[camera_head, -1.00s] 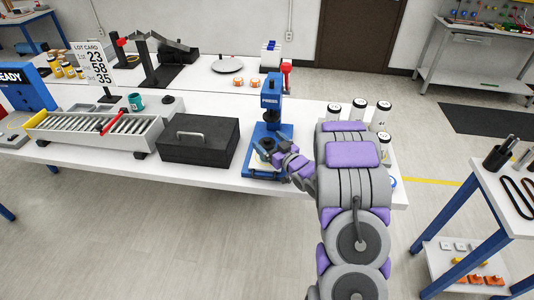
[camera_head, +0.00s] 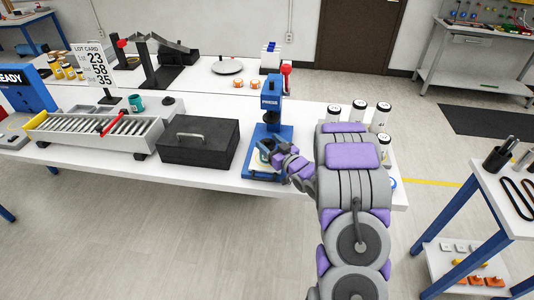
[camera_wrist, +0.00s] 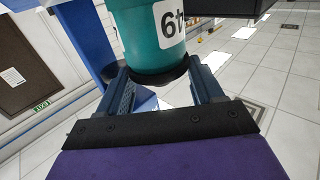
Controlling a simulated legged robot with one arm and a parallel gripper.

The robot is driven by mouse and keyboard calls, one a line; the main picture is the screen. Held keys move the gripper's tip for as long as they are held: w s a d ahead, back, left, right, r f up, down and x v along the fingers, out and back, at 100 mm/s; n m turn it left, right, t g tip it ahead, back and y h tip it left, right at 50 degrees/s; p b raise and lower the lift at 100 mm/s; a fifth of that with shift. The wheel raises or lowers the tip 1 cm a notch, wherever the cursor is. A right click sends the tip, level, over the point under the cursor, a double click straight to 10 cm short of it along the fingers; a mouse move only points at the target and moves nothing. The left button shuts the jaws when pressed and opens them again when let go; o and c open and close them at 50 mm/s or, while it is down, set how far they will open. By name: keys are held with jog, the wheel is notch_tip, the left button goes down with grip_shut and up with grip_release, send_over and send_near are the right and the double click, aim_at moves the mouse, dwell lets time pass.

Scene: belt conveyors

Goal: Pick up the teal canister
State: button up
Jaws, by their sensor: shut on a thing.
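My gripper (camera_head: 266,150) is at the blue press (camera_head: 270,115) on the white table. In the wrist view its two fingers (camera_wrist: 160,88) are shut on a teal canister (camera_wrist: 145,40), one on each side of its dark lower end. The canister carries a white label with black digits, and its top is cut off by the picture edge. In the head view the canister is mostly hidden by my gripper, at the press base. Another teal object (camera_head: 136,102), cup-like, stands behind the roller conveyor.
A black case (camera_head: 200,143) with a handle lies left of the press. The roller conveyor (camera_head: 90,126) is further left. Several white canisters with dark lids (camera_head: 358,112) stand right of the press, beside my arm. Open floor lies in front of the table.

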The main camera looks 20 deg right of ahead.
jog(key=shift+r, duration=0.5)
jog(key=r, duration=0.1)
jog(key=r+p, duration=0.1)
jog(key=r, duration=0.1)
jog(key=shift+s, duration=0.3)
jog(key=s+a+p, duration=0.1)
jog(key=s+p, duration=0.2)
jog(key=s, duration=0.2)
jog(key=s+a+p, duration=0.1)
jog(key=s+p, duration=0.3)
jog(key=s, duration=0.1)
jog(key=s+r+p, duration=0.1)
jog(key=s+p, duration=0.2)
jog(key=s, duration=0.2)
jog(key=shift+s+a, duration=0.1)
jog(key=shift+a, duration=0.3)
